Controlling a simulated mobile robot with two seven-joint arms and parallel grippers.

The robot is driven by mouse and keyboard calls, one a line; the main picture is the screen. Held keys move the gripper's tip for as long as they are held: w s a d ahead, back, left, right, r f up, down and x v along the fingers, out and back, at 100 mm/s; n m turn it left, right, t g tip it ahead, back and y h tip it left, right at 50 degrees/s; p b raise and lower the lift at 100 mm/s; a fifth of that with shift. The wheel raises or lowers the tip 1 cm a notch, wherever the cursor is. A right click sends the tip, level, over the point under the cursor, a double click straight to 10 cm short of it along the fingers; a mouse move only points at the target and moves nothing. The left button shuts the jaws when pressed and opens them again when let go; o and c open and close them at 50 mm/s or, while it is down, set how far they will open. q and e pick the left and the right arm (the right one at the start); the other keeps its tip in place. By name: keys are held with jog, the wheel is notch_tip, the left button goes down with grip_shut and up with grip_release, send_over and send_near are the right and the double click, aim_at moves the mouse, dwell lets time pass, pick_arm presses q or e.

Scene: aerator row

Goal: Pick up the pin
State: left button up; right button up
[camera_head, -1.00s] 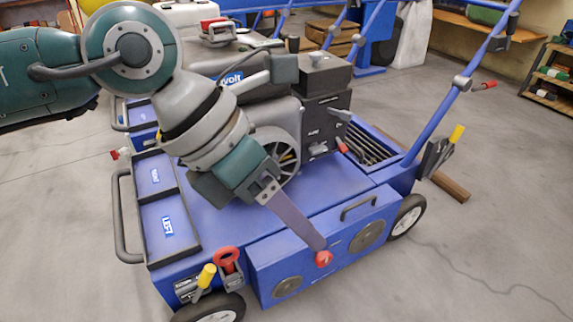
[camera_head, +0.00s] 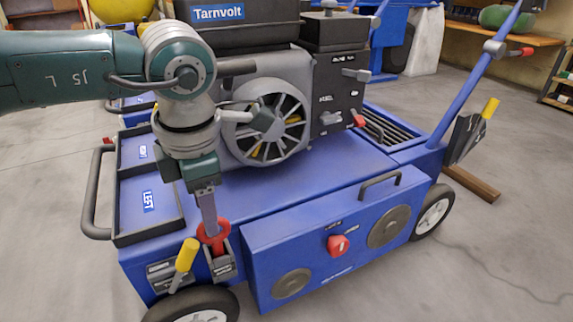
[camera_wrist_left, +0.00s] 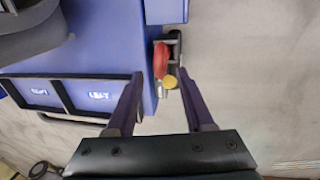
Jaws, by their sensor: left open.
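The pin, a red piece with a ring-shaped handle (camera_head: 214,238), stands in a grey bracket at the front left corner of the blue machine. In the left wrist view the red pin (camera_wrist_left: 160,60) shows just beyond the fingertips, roughly between them. My left gripper (camera_head: 210,226) points down over the pin, and its fingers overlap the top of the ring in the head view. In the left wrist view the fingers (camera_wrist_left: 160,76) are apart with nothing held. I cannot tell whether they touch the pin. My right gripper is not in view.
A yellow-handled lever (camera_head: 187,255) stands close beside the pin; its yellow knob (camera_wrist_left: 170,82) shows between the fingers. A black tray (camera_head: 150,205) lies to the left. A red knob (camera_head: 338,244) sits on the blue front box (camera_head: 300,238). The engine (camera_head: 268,128) rises behind.

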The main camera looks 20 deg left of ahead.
aim_at(217, 245)
pick_arm(q)
jog(key=f+b, duration=0.2)
jog(key=f, duration=0.1)
jog(key=f+b, duration=0.1)
jog(key=shift+w+a+f, duration=0.2)
jog(key=shift+w+a, duration=0.05)
jog(key=shift+w, duration=0.15)
jog(key=shift+r, duration=0.1)
grip_shut()
dwell(0.9)
